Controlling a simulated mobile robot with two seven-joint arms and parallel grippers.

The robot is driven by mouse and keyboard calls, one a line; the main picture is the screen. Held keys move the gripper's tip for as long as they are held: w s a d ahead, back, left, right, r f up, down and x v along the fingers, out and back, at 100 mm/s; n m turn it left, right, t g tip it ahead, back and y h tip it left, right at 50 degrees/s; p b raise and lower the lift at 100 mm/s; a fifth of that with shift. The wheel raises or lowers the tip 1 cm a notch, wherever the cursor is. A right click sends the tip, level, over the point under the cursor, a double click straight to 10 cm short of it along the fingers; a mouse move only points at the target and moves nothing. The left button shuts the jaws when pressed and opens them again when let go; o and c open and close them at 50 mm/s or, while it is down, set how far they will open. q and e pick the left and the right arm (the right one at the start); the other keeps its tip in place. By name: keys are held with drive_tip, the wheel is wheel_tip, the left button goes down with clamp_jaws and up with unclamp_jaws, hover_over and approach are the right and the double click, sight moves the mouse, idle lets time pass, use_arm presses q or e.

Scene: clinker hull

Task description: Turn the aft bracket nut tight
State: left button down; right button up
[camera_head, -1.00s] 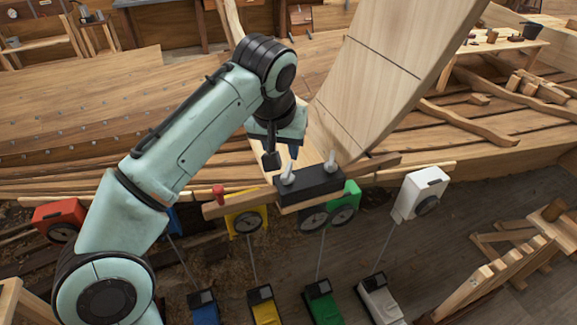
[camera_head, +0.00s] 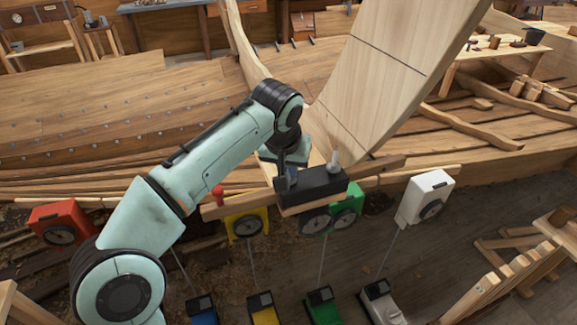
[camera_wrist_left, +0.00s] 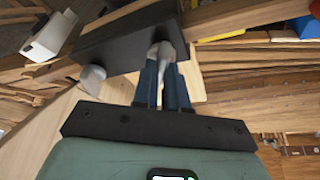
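A black bracket block (camera_head: 316,186) lies on a wooden bar beside the foot of a broad upright plank. Two pale grey winged nuts stand on it. The right-hand nut (camera_head: 334,161) is free, and it shows left of my fingers in the left wrist view (camera_wrist_left: 93,77). My left gripper (camera_head: 287,178) points down at the block's left end. In the left wrist view its two blue fingers (camera_wrist_left: 163,88) are close together, one on each side of the other nut (camera_wrist_left: 161,50). They appear shut on it. That nut is mostly hidden in the head view. No label shows which nut is aft.
The broad plank (camera_head: 375,75) rises close behind the block. Red (camera_head: 60,222), yellow (camera_head: 247,223), green (camera_head: 347,207) and white (camera_head: 425,196) boxes with dials stand along the hull's near edge. A red peg (camera_head: 217,192) stands left of the block.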

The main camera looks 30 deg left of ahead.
drive_tip(key=shift+r, duration=0.15)
use_arm(q)
drive_tip(key=m+h+p, duration=0.1)
drive_tip(key=m, duration=0.2)
drive_tip(key=shift+a+r+m, duration=0.1)
drive_tip(key=shift+m, duration=0.3)
drive_tip(key=m+h+p, duration=0.2)
drive_tip(key=m, duration=0.2)
drive_tip(key=shift+a+m, duration=0.1)
drive_tip(key=shift+m, duration=0.2)
use_arm(e)
drive_tip(key=w+r, duration=0.1)
drive_tip(key=r, duration=0.1)
drive_tip(key=w+r, duration=0.1)
drive_tip(key=w, duration=0.1)
drive_tip(key=shift+r, duration=0.35)
use_arm(q)
drive_tip(key=c, duration=1.2)
unclamp_jaws()
drive_tip(key=shift+o, duration=0.2)
